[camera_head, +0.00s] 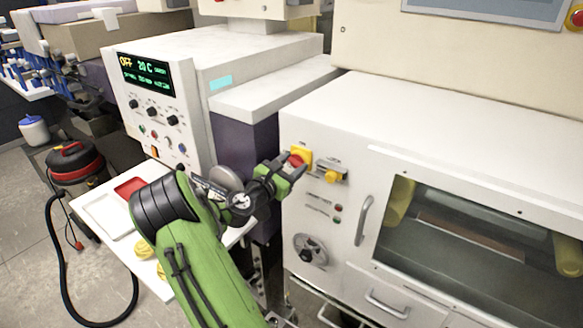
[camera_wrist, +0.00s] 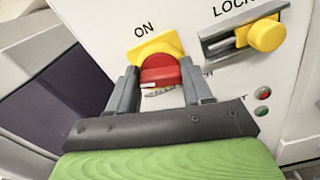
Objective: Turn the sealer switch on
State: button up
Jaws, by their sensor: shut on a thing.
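The sealer switch is a red rotary knob (camera_wrist: 160,72) on a yellow plate (camera_wrist: 155,46) on the white machine's front, with the word ON above it. It also shows in the head view as a red knob (camera_head: 296,160) at the machine's left edge, partly hidden by my gripper. My gripper (camera_wrist: 161,84) has its two grey fingers on either side of the red knob and is shut on it. A white mark shows on the knob's lower left. Lettering below the knob is partly hidden.
A yellow-knobbed lock slide (camera_wrist: 265,35) sits right of the switch. Below are small indicator lights (camera_head: 338,208), a handwheel (camera_head: 310,251) and a door handle (camera_head: 363,220). At left stands a panel whose display (camera_head: 145,74) reads OFF, with a tray table (camera_head: 100,215) below.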

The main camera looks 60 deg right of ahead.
jog(key=m+b, duration=0.1)
jog(key=m, duration=0.2)
jog(key=shift+f+m+b, duration=0.15)
jog(key=shift+m+b, duration=0.25)
jog(key=m+b, duration=0.2)
jog(key=m, duration=0.1)
jog(key=shift+s+f+m, duration=0.1)
jog(key=shift+m, duration=0.2)
jog(key=m+b, duration=0.4)
jog(key=shift+m+b, duration=1.15)
jog(key=shift+m, duration=0.55)
jog(key=o, duration=1)
jog(key=shift+o, duration=0.2)
jog(key=w+a, duration=0.2)
jog(key=a, duration=1.3)
jog(key=shift+w+a, duration=0.15)
jog(key=shift+a, duration=0.2)
